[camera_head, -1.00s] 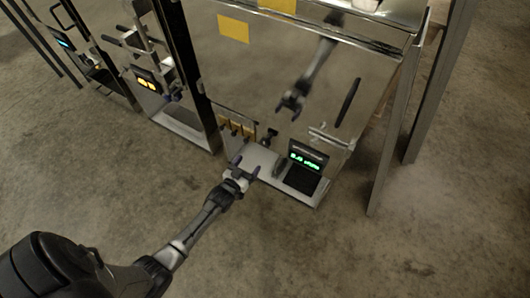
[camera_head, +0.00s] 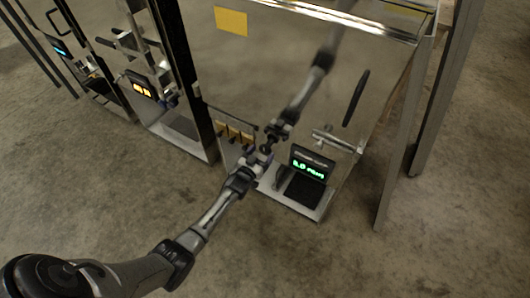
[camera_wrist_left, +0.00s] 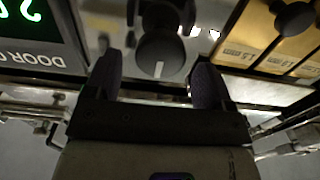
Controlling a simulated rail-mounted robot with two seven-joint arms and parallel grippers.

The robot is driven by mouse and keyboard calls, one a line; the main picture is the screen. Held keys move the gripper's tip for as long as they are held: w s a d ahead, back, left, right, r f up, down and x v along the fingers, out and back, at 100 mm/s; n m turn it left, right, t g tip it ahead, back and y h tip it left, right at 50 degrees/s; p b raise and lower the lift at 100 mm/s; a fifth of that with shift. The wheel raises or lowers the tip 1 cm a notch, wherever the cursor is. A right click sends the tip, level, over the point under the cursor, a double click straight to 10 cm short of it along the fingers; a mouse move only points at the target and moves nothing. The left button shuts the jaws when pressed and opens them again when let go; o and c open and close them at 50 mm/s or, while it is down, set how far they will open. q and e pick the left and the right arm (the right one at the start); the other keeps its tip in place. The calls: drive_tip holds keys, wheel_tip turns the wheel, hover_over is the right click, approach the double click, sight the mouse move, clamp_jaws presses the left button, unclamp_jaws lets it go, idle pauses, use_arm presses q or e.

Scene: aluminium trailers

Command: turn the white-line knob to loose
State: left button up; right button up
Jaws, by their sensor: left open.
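The black knob with a short white line (camera_wrist_left: 160,52) shows in the left wrist view, on the trailer's mirror-like panel. The line points down the picture, toward my gripper. My left gripper (camera_wrist_left: 155,80) is open, with one finger on each side of the knob's near end. I cannot tell whether either finger touches it. In the head view my left gripper (camera_head: 261,157) is at the panel's lower left, and it mostly hides the knob. My right gripper is not in view.
A green-lit display (camera_head: 311,165) stands right of the gripper on a metal ledge (camera_head: 312,210). Yellow labelled blocks (camera_head: 234,132) sit left of the knob. A black handle (camera_head: 356,97) is higher on the panel, which reflects my arm. Concrete floor lies free in front.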

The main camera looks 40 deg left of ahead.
use_arm(q)
drive_tip(key=shift+w+a+b, duration=0.2)
drive_tip(key=shift+w+b, duration=0.35)
drive_tip(key=shift+w, duration=0.9)
drive_tip(key=c, duration=0.9)
